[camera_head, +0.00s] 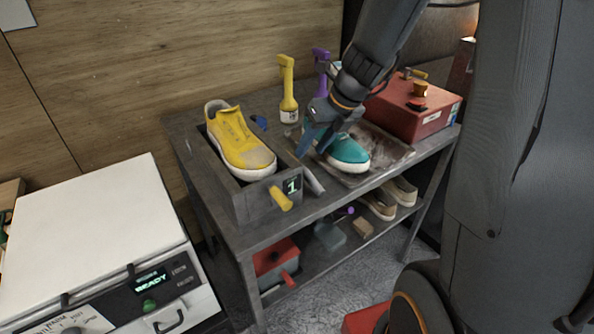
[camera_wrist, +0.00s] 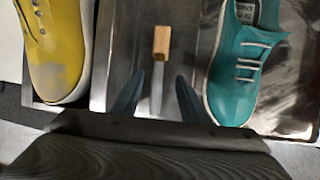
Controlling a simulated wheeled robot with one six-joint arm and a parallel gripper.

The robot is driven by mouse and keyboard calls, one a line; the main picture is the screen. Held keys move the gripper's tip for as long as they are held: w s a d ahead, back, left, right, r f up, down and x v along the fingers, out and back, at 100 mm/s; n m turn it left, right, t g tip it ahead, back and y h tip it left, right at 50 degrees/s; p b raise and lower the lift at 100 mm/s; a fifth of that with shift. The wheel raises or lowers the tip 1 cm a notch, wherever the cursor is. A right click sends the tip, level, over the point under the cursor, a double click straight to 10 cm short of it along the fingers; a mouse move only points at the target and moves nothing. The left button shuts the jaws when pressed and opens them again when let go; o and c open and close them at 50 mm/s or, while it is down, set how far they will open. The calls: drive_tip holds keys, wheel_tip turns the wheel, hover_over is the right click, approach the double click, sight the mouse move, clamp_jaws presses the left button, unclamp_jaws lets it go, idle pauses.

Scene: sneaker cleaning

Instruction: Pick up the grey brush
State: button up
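A slim brush with a grey handle (camera_wrist: 157,88) and a tan wooden end (camera_wrist: 161,42) lies between the two shoes in the wrist view. In the head view its grey part (camera_head: 313,181) shows near the table's front edge, partly hidden by my gripper. My gripper (camera_head: 312,151) is open above the table, beside the teal shoe. In the wrist view the blue-grey fingers (camera_wrist: 160,80) appear on either side of the grey handle, with gaps on both sides. I cannot tell how high they are above it.
A yellow shoe (camera_head: 237,140) sits in a grey box (camera_head: 250,203) at left. A teal shoe (camera_head: 346,152) is on a stained tray (camera_head: 392,148) at right. Yellow (camera_head: 287,84) and purple (camera_head: 320,58) spray bottles and a red box (camera_head: 425,112) stand behind.

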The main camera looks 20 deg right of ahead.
sight(309, 178)
drive_tip(key=x, duration=0.7)
drive_tip(key=shift+a+f, duration=0.15)
drive_tip(key=shift+c, duration=0.4)
clamp_jaws()
